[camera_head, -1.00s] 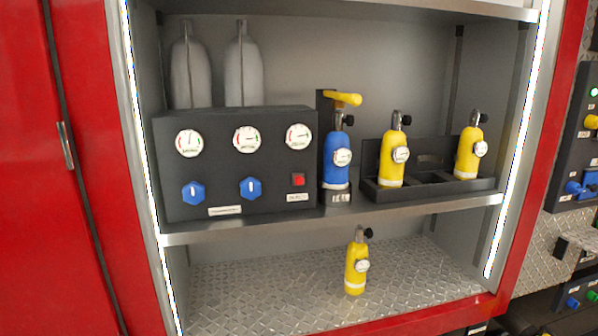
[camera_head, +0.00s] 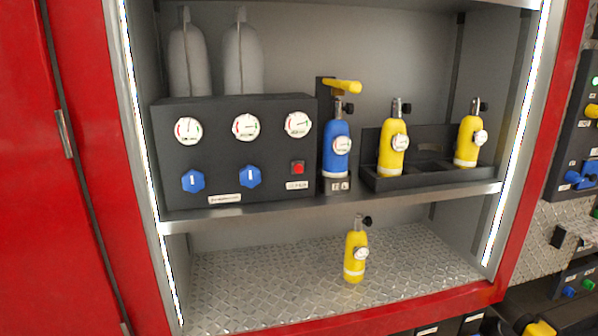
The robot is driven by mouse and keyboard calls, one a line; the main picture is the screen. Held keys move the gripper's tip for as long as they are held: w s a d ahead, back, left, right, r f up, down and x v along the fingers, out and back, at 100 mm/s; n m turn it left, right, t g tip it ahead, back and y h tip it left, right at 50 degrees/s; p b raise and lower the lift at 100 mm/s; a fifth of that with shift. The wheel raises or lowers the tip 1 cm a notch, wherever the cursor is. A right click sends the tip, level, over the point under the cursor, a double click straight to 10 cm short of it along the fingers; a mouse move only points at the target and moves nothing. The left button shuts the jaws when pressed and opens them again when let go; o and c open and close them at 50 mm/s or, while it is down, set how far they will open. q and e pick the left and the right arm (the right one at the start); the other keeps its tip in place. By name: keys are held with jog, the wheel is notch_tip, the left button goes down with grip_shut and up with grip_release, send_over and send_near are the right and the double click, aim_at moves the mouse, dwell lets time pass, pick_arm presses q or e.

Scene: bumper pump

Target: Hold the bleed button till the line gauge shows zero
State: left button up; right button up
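A black control panel (camera_head: 222,170) stands on the upper shelf at the left. Directly above the button is the right round gauge (camera_head: 298,125); two more, the left gauge (camera_head: 187,131) and the middle gauge (camera_head: 246,127), are in the same row. Their needles are too small to read exactly. Two blue knobs (camera_head: 193,181) are below the gauges. Neither of my grippers is in view.
A blue bottle (camera_head: 336,150) stands right of the panel under a yellow handle (camera_head: 343,87). Two yellow bottles (camera_head: 392,150) stand in a black rack (camera_head: 430,180). Another yellow bottle (camera_head: 355,257) stands on the lower shelf (camera_head: 260,280). Grey cylinders (camera_head: 190,62) stand behind the panel.

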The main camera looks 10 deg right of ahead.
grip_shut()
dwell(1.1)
